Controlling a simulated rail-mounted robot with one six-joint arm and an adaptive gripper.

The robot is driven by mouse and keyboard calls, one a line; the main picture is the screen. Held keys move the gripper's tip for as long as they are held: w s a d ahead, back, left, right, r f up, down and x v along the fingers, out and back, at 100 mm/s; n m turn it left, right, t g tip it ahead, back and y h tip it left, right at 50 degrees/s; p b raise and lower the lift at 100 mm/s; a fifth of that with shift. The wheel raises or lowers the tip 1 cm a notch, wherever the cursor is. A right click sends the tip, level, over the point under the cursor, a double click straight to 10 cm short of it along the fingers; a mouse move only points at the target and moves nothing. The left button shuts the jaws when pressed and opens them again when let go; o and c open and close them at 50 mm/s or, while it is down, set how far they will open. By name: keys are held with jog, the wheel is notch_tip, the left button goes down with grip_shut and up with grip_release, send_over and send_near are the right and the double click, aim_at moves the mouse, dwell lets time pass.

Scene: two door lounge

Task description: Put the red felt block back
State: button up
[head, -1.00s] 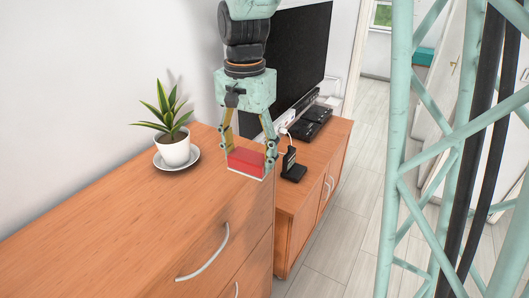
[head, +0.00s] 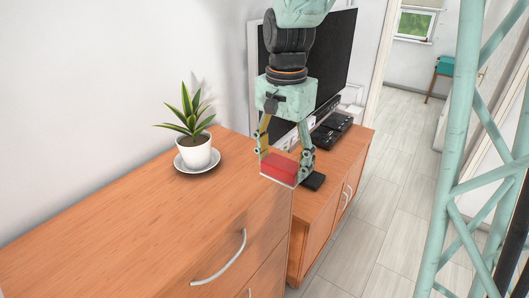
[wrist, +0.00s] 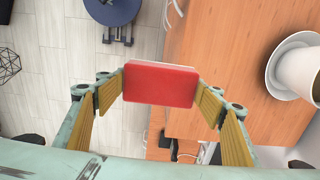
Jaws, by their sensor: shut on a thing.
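The red felt block (head: 280,168) is held between the two fingers of my gripper (head: 283,158), which is shut on it by its ends. It has a pale underside. In the head view it shows at the far right corner of the wooden dresser top (head: 120,215); I cannot tell how far above the surface it is. In the wrist view the block (wrist: 160,84) sits level across my gripper (wrist: 160,88), with floor behind its left part and wood behind its right part.
A potted plant (head: 196,152) on a saucer stands on the dresser, left of my gripper. Beyond are a lower cabinet (head: 335,170), a black television (head: 335,55), black boxes (head: 332,130) and a black stand (head: 314,181). In the wrist view, a blue round seat (wrist: 112,10) is on the floor.

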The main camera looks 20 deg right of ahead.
jog(key=w, duration=0.5)
jog(key=w+f+p, duration=0.1)
jog(key=w, duration=0.4)
jog(key=w+p, duration=0.1)
jog(key=w, duration=0.4)
jog(key=shift+a+f, duration=0.2)
jog(key=shift+a, duration=0.1)
jog(key=shift+f, duration=1.75)
jog(key=shift+f, duration=0.15)
jog(key=o, duration=0.8)
jog(key=shift+o, duration=0.2)
